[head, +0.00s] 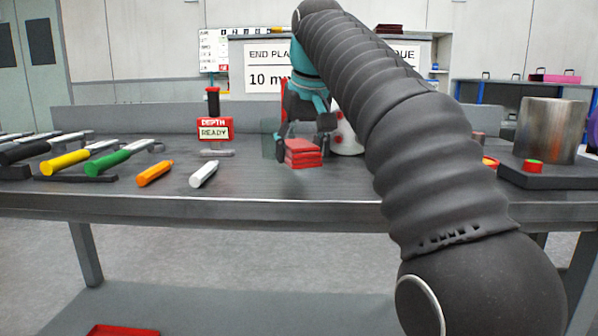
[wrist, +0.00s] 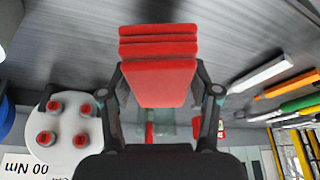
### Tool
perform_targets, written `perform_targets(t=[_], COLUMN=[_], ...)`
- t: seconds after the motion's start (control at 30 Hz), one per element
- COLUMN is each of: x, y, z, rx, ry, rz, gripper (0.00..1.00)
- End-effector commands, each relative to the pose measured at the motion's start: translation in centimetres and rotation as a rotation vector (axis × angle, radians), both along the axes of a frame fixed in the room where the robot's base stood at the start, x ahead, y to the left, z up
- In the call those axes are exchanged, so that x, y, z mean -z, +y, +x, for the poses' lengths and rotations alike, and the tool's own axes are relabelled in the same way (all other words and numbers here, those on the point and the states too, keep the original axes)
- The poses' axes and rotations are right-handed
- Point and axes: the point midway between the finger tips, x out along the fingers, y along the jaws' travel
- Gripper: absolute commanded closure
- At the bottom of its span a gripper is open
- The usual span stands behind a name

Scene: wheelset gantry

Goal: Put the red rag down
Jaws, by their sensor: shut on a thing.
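The red rag (head: 303,153) is a folded stack of red layers at the middle of the grey workbench (head: 250,190). In the wrist view the rag (wrist: 158,70) fills the space between the two fingers. My gripper (head: 304,145) points down and is shut on the rag from both sides; it also shows in the wrist view (wrist: 160,92). The rag is at or very near the bench top; I cannot tell whether it touches. My arm hides part of the bench to the right.
Orange (head: 155,173) and white (head: 204,174) markers lie left of the rag, with green (head: 107,163) and yellow (head: 65,162) handled tools further left. A white round part with red studs (wrist: 62,125) is close beside my gripper. The bench front is clear.

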Motion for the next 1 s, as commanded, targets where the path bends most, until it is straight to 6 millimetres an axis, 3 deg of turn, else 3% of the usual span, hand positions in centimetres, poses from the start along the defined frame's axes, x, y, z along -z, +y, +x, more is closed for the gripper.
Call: perform_targets(t=[0.33, 0.77, 0.8, 0.9, 1.0], x=[3.9, 4.4, 4.4, 4.4, 4.4], y=[0.0, 0.0, 0.1, 0.1, 0.1], z=[0.1, 0.1, 0.1, 0.1, 0.1], rx=[0.001, 0.001, 0.001, 0.001, 0.001], ry=[0.0, -0.001, -0.001, -0.001, -0.001], rz=[-0.001, 0.0, 0.0, 0.0, 0.0], gripper=[0.66, 0.66, 0.36, 0.13, 0.13])
